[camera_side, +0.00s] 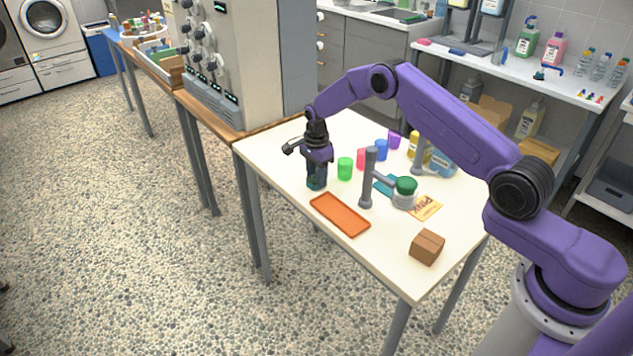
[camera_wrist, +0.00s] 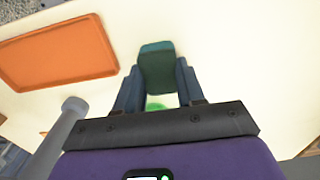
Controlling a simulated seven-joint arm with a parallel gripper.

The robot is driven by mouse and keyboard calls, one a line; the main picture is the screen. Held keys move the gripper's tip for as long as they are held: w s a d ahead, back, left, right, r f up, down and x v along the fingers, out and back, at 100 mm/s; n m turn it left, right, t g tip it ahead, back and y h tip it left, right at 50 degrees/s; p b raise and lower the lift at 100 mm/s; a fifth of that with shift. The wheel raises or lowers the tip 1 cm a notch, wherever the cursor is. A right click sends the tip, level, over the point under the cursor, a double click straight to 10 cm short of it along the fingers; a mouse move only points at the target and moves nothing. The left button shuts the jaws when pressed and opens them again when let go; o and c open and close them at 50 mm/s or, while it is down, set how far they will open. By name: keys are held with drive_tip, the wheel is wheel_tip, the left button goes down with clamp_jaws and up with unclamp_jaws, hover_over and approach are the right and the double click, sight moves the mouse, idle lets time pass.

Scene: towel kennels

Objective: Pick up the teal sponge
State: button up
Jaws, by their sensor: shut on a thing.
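The teal sponge (camera_wrist: 157,66) is a dark teal block between the two fingers of my gripper (camera_wrist: 157,80) in the wrist view. The fingers press on its left and right sides. In the side view my gripper (camera_side: 317,184) points down at the left part of the table, left of the green cup. The sponge is mostly hidden there by the dark fingers. I cannot tell whether it touches the table or is slightly above it.
An orange tray (camera_side: 340,215) lies in front of my gripper. A green cup (camera_side: 345,169), pink cup (camera_side: 361,159) and blue cup (camera_side: 381,150) stand to the right.

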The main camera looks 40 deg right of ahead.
wheel_tip(320, 180, up, 10)
drive_tip(key=shift+r, duration=0.1)
idle(0.6)
